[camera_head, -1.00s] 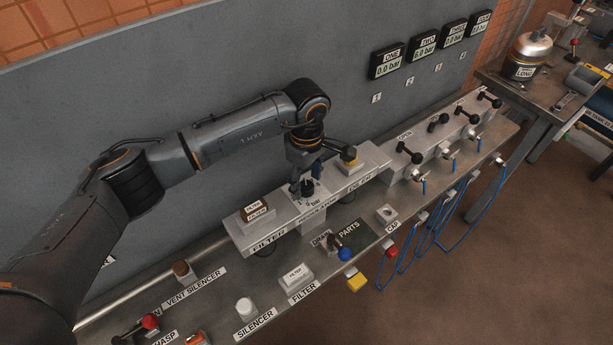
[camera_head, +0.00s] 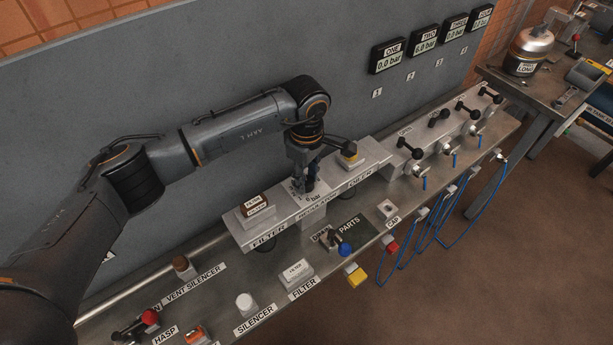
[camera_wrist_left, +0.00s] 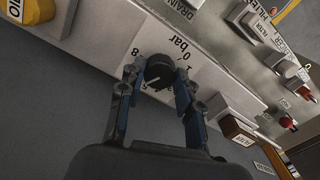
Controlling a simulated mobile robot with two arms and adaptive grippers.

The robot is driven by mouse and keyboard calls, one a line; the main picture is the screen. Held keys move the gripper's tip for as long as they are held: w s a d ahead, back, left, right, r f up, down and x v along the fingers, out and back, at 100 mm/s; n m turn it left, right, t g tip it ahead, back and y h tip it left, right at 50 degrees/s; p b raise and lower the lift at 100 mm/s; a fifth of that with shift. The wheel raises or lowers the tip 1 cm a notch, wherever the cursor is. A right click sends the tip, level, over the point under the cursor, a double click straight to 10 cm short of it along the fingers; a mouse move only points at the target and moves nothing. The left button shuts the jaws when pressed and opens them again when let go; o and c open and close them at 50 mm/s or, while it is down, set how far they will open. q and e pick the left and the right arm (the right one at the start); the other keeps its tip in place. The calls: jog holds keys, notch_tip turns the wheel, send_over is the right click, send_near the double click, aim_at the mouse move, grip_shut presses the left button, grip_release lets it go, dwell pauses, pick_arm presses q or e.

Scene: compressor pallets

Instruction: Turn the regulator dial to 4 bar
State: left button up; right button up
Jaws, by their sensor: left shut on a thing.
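The regulator dial (camera_wrist_left: 158,72) is a small black round knob with a light pointer line on a white scale plate. In the left wrist view a 0, a 1, an 8 and the word bar show on the plate; other figures are partly covered. My left gripper (camera_wrist_left: 160,76) is shut on the dial, one finger on each side. In the head view the left gripper (camera_head: 308,188) points down onto the regulator block (camera_head: 313,214), and its fingers mostly hide the dial. My right gripper is not in view.
The filter block (camera_head: 250,232) and the oiler, with its yellow-banded cap (camera_head: 349,158), flank the regulator. Black-handled valves (camera_head: 410,152) stand to the right. Wall gauge ONE (camera_head: 389,57) reads 0.0 bar. Loose parts, including a white silencer (camera_head: 245,302), lie on the front bench.

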pick_arm(q)
jog(key=shift+f+n+b, duration=0.25)
jog(key=shift+n+b, duration=0.35)
jog(key=shift+b, duration=0.1)
jog(key=n+b, duration=0.6)
jog(key=shift+r+n+b, duration=0.2)
jog(key=shift+n+b, duration=1.55)
jog(key=shift+n, duration=0.35)
jog(key=o, duration=1.1)
jog(key=shift+o, duration=0.2)
